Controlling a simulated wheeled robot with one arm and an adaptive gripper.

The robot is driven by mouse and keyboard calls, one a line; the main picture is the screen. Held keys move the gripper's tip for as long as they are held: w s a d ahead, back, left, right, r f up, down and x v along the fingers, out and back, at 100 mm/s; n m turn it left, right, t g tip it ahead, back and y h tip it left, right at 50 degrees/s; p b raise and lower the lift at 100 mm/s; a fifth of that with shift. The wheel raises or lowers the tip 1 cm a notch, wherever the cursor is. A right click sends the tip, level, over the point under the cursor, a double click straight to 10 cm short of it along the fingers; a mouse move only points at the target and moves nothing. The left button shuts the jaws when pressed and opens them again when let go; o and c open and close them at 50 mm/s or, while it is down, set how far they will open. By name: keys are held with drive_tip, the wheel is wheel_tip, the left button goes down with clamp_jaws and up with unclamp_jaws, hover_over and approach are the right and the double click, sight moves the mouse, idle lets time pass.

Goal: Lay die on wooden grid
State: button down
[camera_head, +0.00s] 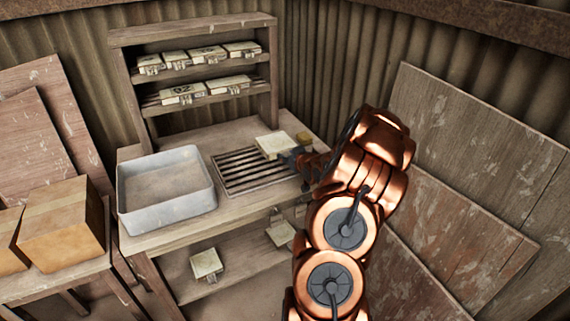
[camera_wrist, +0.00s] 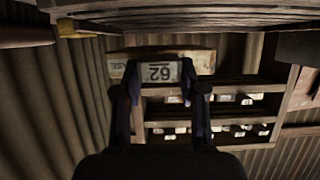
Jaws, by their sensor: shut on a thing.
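A pale, flat die (camera_head: 272,146) is held by my gripper (camera_head: 295,157) over the far right part of the wooden grid (camera_head: 240,172). I cannot tell whether the die touches the slats. The grid is a dark slatted frame on the bench top. In the wrist view, my gripper (camera_wrist: 159,80) is shut on the die (camera_wrist: 196,60), whose end label reads 62 upside down between the fingers. The grid is not clear in the wrist view. My arm comes in from the right and covers part of the bench there.
A grey metal tray (camera_head: 166,217) stands left of the grid. A shelf rack (camera_head: 126,75) with several dies is behind. A small yellowish block (camera_head: 304,137) lies on the bench near the wall. Two dies lie on the lower shelf (camera_head: 245,272). Boxes (camera_head: 62,222) stand at left.

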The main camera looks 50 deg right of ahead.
sight(288, 170)
drive_tip(key=shift+d+f+p, duration=0.2)
drive_tip(key=shift+f+p, duration=0.55)
drive_tip(key=shift+f, duration=0.9)
drive_tip(key=shift+f, duration=0.15)
drive_tip(key=c, duration=0.7)
unclamp_jaws()
drive_tip(key=shift+o, duration=0.2)
drive_tip(key=shift+a, duration=0.1)
drive_tip(key=b+v, duration=0.3)
drive_tip(key=v, duration=0.9)
